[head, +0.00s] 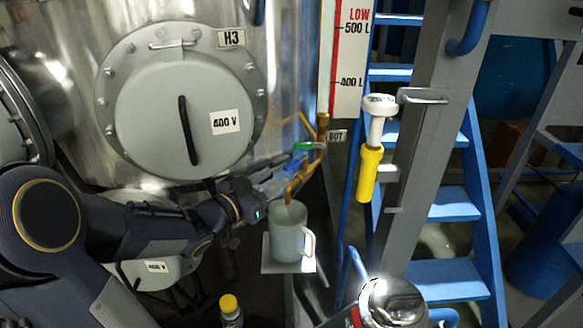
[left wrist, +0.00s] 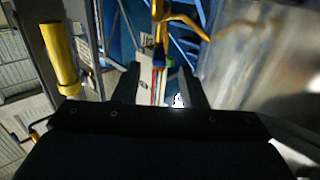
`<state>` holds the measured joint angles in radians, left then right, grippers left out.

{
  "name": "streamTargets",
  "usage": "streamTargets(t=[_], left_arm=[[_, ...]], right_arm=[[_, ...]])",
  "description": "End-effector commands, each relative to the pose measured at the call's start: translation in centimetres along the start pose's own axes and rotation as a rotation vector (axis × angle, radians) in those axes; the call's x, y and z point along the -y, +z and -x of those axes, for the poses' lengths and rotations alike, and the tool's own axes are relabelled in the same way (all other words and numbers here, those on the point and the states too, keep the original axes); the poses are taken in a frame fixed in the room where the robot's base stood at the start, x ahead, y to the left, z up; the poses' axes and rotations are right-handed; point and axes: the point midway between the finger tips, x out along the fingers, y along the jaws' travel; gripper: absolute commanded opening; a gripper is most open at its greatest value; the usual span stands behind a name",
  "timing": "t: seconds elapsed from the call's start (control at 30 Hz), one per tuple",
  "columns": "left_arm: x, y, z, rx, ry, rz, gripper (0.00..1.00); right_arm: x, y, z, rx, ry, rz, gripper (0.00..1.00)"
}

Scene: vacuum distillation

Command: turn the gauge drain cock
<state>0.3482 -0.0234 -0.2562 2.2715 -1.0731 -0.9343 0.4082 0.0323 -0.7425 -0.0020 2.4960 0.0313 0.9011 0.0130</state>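The gauge drain cock shows a green handle (head: 303,146) at the foot of the level gauge, beside the BOT tag (head: 337,136). Yellow-brown drain piping (head: 300,180) runs down from it to above a grey jug (head: 289,232). My left gripper (head: 284,172) is just left of and below the green handle, with its fingers pointing toward the piping. In the left wrist view the two fingers (left wrist: 158,88) stand apart, with the gauge's lower end seen beyond the gap. I cannot tell whether a finger touches the cock. My right gripper is not in view.
The jug stands on a small white shelf (head: 267,262). The steel vessel with its round H3 cover (head: 155,120) is behind my left arm. A yellow and white cylinder (head: 369,172) hangs by the grey post (head: 425,150). Blue stairs (head: 450,205) rise at right.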

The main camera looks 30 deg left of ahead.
Motion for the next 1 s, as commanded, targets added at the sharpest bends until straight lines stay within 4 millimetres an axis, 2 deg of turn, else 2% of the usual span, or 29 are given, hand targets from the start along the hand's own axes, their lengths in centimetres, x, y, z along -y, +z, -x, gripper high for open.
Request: streamTargets(t=[0.4,0.6,0.83,1.0], left_arm=[[-0.2,0.0,-6.2,-0.004,0.006,0.0,0.38],[-0.1,0.0,-7.4,-0.003,0.003,-0.001,0.38],[-0.1,-0.1,-7.5,-0.003,0.002,0.0,0.38],[-0.1,-0.1,-7.4,-0.003,0.003,0.0,0.17]], right_arm=[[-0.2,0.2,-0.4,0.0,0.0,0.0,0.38],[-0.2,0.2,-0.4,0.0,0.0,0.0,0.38],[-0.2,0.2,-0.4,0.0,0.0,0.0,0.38],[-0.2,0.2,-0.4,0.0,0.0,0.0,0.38]])
